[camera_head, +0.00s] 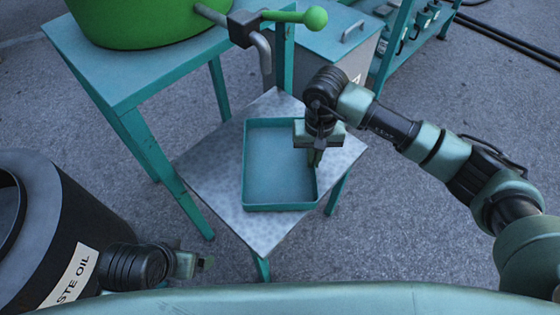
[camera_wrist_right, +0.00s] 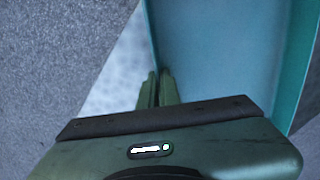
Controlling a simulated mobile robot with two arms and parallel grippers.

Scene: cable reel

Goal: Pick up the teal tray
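The teal tray (camera_head: 280,165) is a shallow, empty rectangular tray lying flat on a small metal-topped table (camera_head: 225,165). My right gripper (camera_head: 316,160) points down at the tray's right wall. In the right wrist view, the right gripper's fingers (camera_wrist_right: 160,88) are close together, one on each side of the wall of the tray (camera_wrist_right: 220,50), and look shut on it. The fingertips partly hide that stretch of wall. My left gripper (camera_head: 206,263) is low at the left, away from the tray, beside the black drum; its finger gap is not clear.
A black drum (camera_head: 75,225) labelled for waste oil stands at the lower left. A teal bench (camera_head: 140,65) with a green reel (camera_head: 135,20) and a green-knobbed crank (camera_head: 315,18) is behind the tray's table.

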